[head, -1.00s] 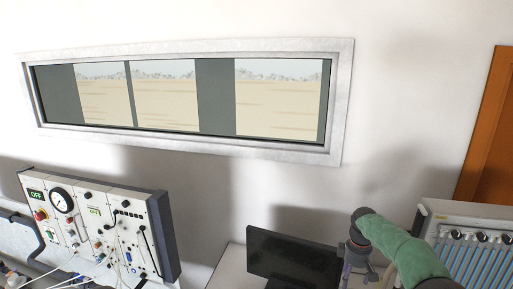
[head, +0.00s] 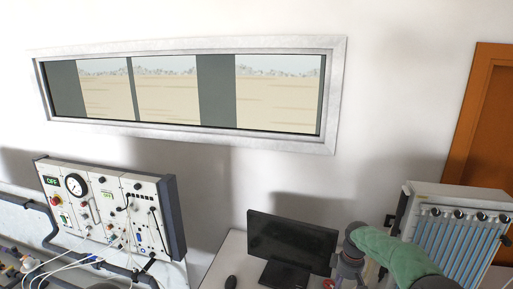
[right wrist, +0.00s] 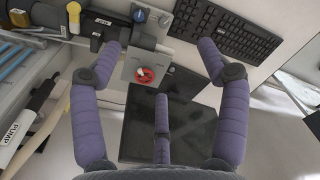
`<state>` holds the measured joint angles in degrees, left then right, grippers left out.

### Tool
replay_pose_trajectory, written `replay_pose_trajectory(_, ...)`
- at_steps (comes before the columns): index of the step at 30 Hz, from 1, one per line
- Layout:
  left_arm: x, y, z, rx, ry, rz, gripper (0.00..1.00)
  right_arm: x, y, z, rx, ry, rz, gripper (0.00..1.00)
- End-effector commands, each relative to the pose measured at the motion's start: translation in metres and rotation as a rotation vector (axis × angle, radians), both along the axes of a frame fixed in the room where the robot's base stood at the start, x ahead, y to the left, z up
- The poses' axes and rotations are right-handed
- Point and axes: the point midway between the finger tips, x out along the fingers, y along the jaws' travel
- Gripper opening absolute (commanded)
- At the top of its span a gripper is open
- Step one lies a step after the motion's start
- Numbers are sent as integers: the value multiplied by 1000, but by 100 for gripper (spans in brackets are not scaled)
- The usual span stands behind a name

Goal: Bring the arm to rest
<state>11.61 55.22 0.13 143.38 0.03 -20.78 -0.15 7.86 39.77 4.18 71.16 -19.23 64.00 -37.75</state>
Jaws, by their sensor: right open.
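My right arm in its green sleeve (head: 395,253) comes in at the lower right of the head view, in front of the wall and beside the black monitor (head: 290,243). Its wrist is at the monitor's right edge; the fingers are mostly cut off or hidden there. In the right wrist view my right gripper (right wrist: 160,74) has its purple fingers spread, with nothing held between them. Beyond the fingers show a grey plate with a red knob (right wrist: 145,75) and a dark screen-like panel (right wrist: 185,130). My left gripper is not in view.
A tube panel (head: 455,240) stands close to the right arm. A keyboard (right wrist: 237,28) and a part labelled PUMP (right wrist: 20,120) show in the wrist view.

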Motion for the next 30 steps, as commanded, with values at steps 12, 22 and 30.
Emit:
replay_pose_trajectory(12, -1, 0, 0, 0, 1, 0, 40, -55, 61, -129, 130, 30, -165, 76)
replay_pose_trajectory(22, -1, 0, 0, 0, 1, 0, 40, -195, 139, -247, 266, 108, -525, 76)
replay_pose_trajectory(30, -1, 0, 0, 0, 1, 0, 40, -295, 170, -272, 289, 159, -785, 76)
